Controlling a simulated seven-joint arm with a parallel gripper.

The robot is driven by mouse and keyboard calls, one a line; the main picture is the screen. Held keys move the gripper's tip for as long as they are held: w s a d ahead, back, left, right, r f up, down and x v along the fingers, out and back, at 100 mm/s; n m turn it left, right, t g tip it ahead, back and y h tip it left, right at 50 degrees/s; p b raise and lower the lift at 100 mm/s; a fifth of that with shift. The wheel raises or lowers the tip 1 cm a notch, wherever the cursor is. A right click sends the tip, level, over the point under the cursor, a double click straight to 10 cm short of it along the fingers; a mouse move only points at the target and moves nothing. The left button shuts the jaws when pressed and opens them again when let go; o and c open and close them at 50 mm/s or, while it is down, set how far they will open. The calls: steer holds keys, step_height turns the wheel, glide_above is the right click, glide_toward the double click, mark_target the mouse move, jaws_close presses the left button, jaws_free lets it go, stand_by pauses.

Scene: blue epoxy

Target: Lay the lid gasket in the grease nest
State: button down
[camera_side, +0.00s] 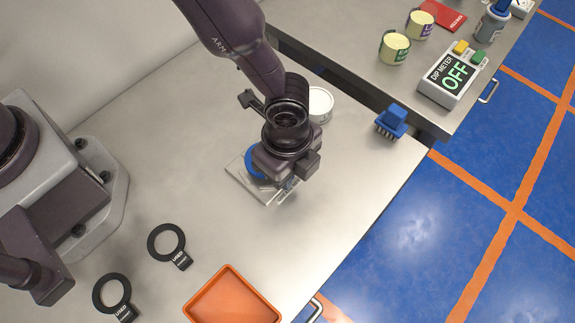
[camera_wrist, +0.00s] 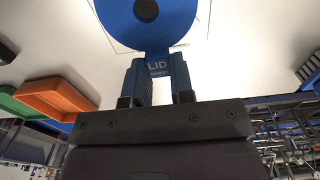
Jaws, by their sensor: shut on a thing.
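The lid gasket is a blue ring with a tab marked LID; it shows in the side view (camera_side: 251,162) partly behind my gripper, and in the wrist view (camera_wrist: 122,22). My gripper (camera_wrist: 158,72) is shut on its tab, and in the side view the gripper (camera_side: 275,185) hides much of the ring. A pale, clear-looking square plate (camera_side: 243,183), which looks like the grease nest, lies on the bench under the gripper and ring. I cannot tell whether the ring touches the plate or hangs just above it.
Two black rings with USED tabs (camera_side: 152,243) (camera_side: 97,294) lie at the front left. An orange tray (camera_side: 232,300) stands at the front. A white round tub (camera_side: 322,100) is behind the gripper, and a blue brush (camera_side: 391,121) stands near the bench edge.

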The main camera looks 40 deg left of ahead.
steer(key=shift+f, duration=0.9)
steer(key=c, duration=1.1)
jaws_free()
steer(key=shift+o, duration=1)
steer(key=shift+w, duration=0.2)
steer(key=shift+s+r, duration=0.2)
steer(key=shift+r, duration=2.25)
step_height(320, 180, up, 13)
